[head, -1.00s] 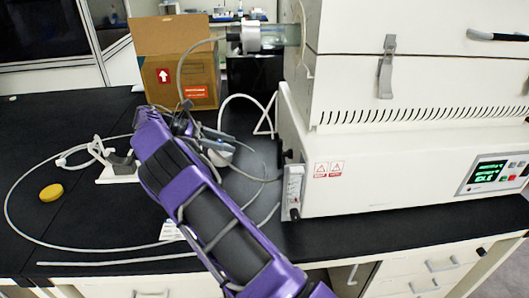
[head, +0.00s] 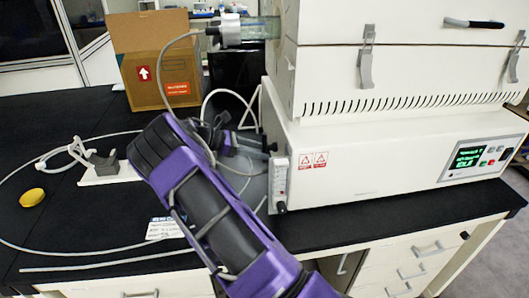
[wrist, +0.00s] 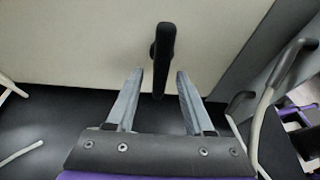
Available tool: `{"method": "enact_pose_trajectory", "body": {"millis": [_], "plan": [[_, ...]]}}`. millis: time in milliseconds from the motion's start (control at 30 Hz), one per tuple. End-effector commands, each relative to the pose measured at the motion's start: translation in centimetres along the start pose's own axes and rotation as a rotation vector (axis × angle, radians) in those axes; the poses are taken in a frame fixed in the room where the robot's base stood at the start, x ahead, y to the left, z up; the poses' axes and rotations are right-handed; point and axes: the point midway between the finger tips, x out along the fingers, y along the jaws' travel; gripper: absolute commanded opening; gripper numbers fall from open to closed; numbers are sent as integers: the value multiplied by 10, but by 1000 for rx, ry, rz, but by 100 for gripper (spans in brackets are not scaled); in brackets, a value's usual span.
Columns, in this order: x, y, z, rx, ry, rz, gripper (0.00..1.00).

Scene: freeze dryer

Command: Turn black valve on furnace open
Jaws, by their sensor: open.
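The white furnace (head: 400,160) stands on the right of the black bench in the head view. In the wrist view, the black valve (wrist: 164,45) on its side panel shows as an upright, elongated handle. My gripper (wrist: 159,73) is open, and its two grey fingers point at the panel. The valve's lower end lies between the fingertips, with a gap on each side; I see no contact. In the head view my gripper (head: 250,144) is close to the furnace's left side, and the valve is hard to make out there.
A flowmeter (head: 279,180) is on the furnace's front left corner. A white hose (head: 222,94) and a thin grey tube run near my gripper. A cardboard box (head: 158,70), a white stand (head: 108,172) and a yellow disc (head: 32,197) are on the bench.

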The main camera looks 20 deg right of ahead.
Motion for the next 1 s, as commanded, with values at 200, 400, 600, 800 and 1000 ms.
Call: {"method": "enact_pose_trajectory", "body": {"millis": [200, 400, 600, 800, 1000], "plan": [[17, 0, 0, 1, -1, -1, 52], [18, 0, 0, 0, 0, 0, 52], [18, 0, 0, 0, 0, 0, 33], [18, 0, 0, 0, 0, 0, 0], [18, 0, 0, 0, 0, 0, 0]]}}
